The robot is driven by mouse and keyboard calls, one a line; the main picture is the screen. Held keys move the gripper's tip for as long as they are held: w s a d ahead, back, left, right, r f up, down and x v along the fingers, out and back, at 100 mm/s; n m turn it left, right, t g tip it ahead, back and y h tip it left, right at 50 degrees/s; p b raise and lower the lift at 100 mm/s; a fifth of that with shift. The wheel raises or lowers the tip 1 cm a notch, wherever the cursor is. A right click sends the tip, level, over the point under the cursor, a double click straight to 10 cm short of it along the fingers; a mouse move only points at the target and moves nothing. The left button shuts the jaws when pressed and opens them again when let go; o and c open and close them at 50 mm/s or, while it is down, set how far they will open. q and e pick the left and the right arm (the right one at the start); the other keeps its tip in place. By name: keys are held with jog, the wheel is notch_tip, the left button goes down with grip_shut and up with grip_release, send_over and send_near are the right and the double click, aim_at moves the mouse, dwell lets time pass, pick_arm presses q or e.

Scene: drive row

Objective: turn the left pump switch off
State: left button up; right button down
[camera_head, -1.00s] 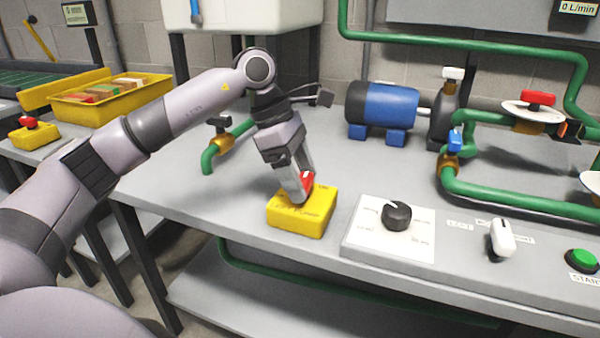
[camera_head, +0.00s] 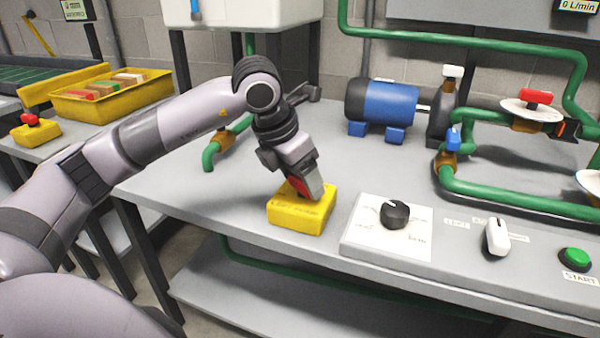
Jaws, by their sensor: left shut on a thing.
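A yellow switch box (camera_head: 301,213) sits on the grey bench near its front edge, with a red handle (camera_head: 298,186) on top. My left gripper (camera_head: 312,194) points down onto the box and is shut on the red handle. The fingers hide much of the handle, and I cannot read its position or the box's lettering. My right gripper is not in view.
A white plate with a black knob (camera_head: 394,213) lies right of the box, then a white selector handle (camera_head: 497,237) and a green START button (camera_head: 574,259). A blue pump motor (camera_head: 391,105) and green pipes stand behind. A yellow tray (camera_head: 112,100) is at left.

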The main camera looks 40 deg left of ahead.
pick_arm(q)
jog(key=n+y, duration=0.1)
jog(key=n, duration=0.3)
jog(key=shift+d+n+y, duration=0.2)
jog(key=shift+n+y, duration=0.1)
jog(key=shift+y, duration=0.1)
jog(key=shift+n+y, duration=0.3)
jog(key=shift+n, duration=0.6)
jog(key=o, duration=1)
jog(key=shift+o, duration=0.2)
jog(key=shift+r, duration=0.1)
